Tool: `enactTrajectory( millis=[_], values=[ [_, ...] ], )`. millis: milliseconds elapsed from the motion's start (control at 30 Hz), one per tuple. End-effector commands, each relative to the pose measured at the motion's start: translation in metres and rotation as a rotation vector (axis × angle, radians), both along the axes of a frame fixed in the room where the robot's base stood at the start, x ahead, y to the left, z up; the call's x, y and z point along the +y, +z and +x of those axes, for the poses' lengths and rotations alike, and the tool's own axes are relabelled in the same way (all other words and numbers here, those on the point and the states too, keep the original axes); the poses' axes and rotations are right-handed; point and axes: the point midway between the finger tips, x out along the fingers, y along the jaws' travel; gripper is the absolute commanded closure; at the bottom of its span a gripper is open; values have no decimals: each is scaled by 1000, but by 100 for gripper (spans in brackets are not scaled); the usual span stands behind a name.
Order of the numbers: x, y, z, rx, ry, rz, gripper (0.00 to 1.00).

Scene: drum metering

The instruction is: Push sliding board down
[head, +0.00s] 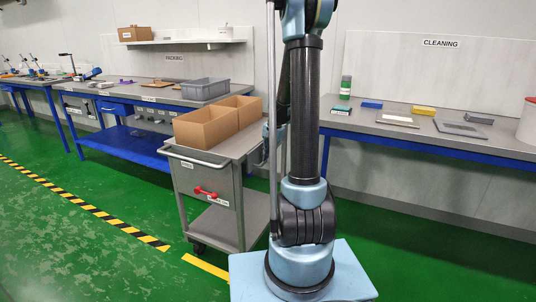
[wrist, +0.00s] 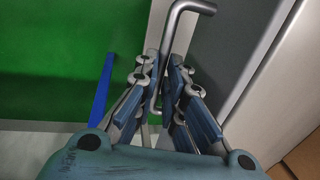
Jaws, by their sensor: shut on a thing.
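In the wrist view my gripper (wrist: 168,100) is shut on a bent grey metal handle (wrist: 190,7), whose lower part runs down between the finger pads. A dark grey flat panel (wrist: 235,40) with a lighter edge lies just right of the handle. I cannot tell whether this panel is the sliding board; no other clear sliding board shows. In the head view my arm stands in front of the grey cart (head: 212,232), and my gripper's fingertips are not clearly visible there.
The cart carries two open cardboard boxes (head: 205,127) and has a red handle (head: 205,192) on its front. The cleaning bench (head: 470,143) stands to the right, the packing bench (head: 135,95) at the back left. Green floor (head: 80,250) is clear at the left.

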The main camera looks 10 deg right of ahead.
Motion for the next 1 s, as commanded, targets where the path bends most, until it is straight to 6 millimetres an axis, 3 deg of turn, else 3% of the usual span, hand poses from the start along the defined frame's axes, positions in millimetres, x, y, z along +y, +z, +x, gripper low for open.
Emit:
enactTrajectory(
  millis=[167,200,300,733,1000],
  values=[
    [0,-1,-1,0,1,-1,100],
    [0,-1,-1,0,1,-1,88],
    [0,-1,-1,0,1,-1,70],
    [-1,4,-1,1,0,-1,70],
    [-6,39,-5,1,0,-1,70]
  ],
)
